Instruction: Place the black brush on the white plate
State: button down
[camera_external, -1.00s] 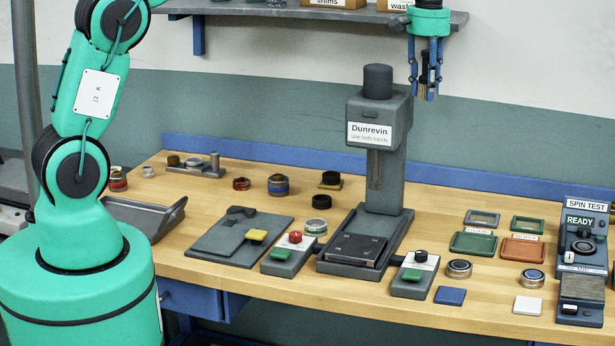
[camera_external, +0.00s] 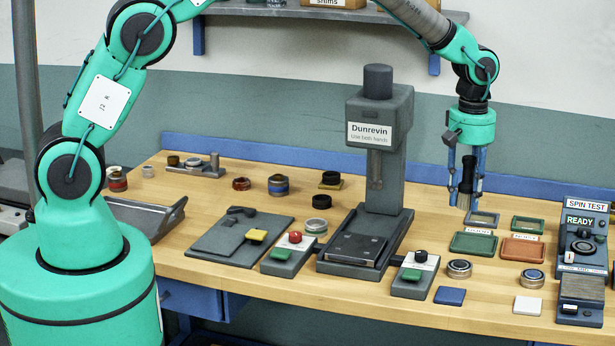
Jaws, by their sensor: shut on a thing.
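My gripper (camera_external: 466,184) hangs over the right part of the bench, fingers pointing down. It is shut on the black brush (camera_external: 466,174), which is upright with its pale bristles at the lower end. The brush is above the area of the grey frame-like tray, and its exact height over the bench is hard to tell. The white plate (camera_external: 528,305) is a small flat square on the bench near its front edge, lower right of the gripper. Nothing lies on it.
A blue plate (camera_external: 449,295), a green tray (camera_external: 473,243) and an orange-red tray (camera_external: 521,250) lie nearby. Metal rings (camera_external: 459,268) sit in front. The Dunrevin press (camera_external: 380,140) stands to the left, the spin test unit (camera_external: 582,250) to the right.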

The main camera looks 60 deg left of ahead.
jog(key=s+d+f+n, duration=0.3)
jog(key=s+d+f, duration=0.5)
jog(key=d+f, duration=0.4)
jog(key=shift+d, duration=0.55)
jog(key=shift+w, duration=0.1)
send_over(528, 304)
jog(key=shift+w+f+p, duration=0.1)
jog(key=shift+f+p, duration=0.2)
jog(key=shift+f, duration=0.5)
jog(key=shift+f, duration=1.75)
jog(key=shift+f, duration=0.15)
